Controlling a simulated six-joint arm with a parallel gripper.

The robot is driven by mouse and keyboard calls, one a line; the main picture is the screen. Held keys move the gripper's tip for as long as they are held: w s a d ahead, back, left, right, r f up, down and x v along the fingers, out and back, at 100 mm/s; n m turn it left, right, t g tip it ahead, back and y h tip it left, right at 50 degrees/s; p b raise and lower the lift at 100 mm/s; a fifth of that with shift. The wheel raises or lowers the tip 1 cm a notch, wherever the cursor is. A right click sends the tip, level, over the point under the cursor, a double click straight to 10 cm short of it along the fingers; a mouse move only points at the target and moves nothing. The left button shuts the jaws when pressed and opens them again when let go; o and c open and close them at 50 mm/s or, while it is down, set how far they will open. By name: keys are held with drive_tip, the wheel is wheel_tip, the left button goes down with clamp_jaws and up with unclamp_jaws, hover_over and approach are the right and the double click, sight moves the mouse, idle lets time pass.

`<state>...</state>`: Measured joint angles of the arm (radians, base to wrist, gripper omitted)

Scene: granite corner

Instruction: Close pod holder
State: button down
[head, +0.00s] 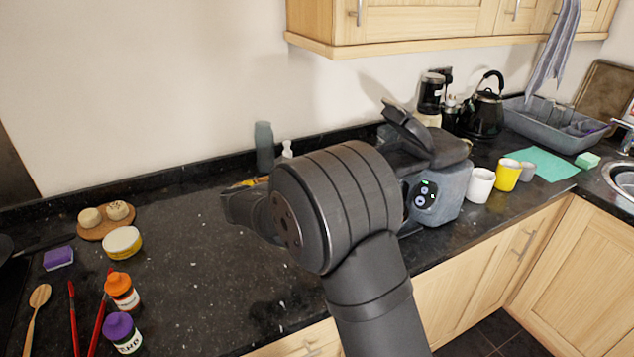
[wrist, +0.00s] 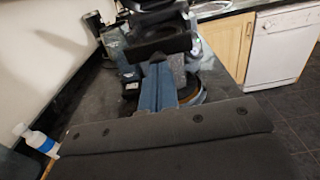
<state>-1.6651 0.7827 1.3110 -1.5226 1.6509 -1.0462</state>
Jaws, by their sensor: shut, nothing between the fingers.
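The coffee machine (head: 452,188) stands on the dark counter right of centre, partly hidden behind my arm. Its black top lid (head: 408,130) is raised and tilted up. In the wrist view the machine's dark top (wrist: 155,40) shows straight ahead, with an opening in it and the raised part above. My gripper (wrist: 160,72) is shut and empty, its bluish fingers pointing at the machine. The fingertips look close to the machine's front, but I cannot tell whether they touch. In the head view my arm hides the fingers.
White (head: 480,184) and yellow (head: 508,173) cups stand right of the machine. A black kettle (head: 486,108) and a dish rack (head: 552,122) are behind. A bottle (head: 264,147) stands by the wall. Jars and utensils lie at the left. The counter's left middle is clear.

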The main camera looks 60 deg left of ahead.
drive_tip(key=w, duration=0.8)
drive_tip(key=shift+w, duration=0.4)
drive_tip(key=s, duration=1.4)
drive_tip(key=shift+s, duration=0.25)
drive_tip(key=shift+w+r, duration=0.1)
drive_tip(key=w, duration=1.3)
drive_tip(key=shift+w, duration=0.35)
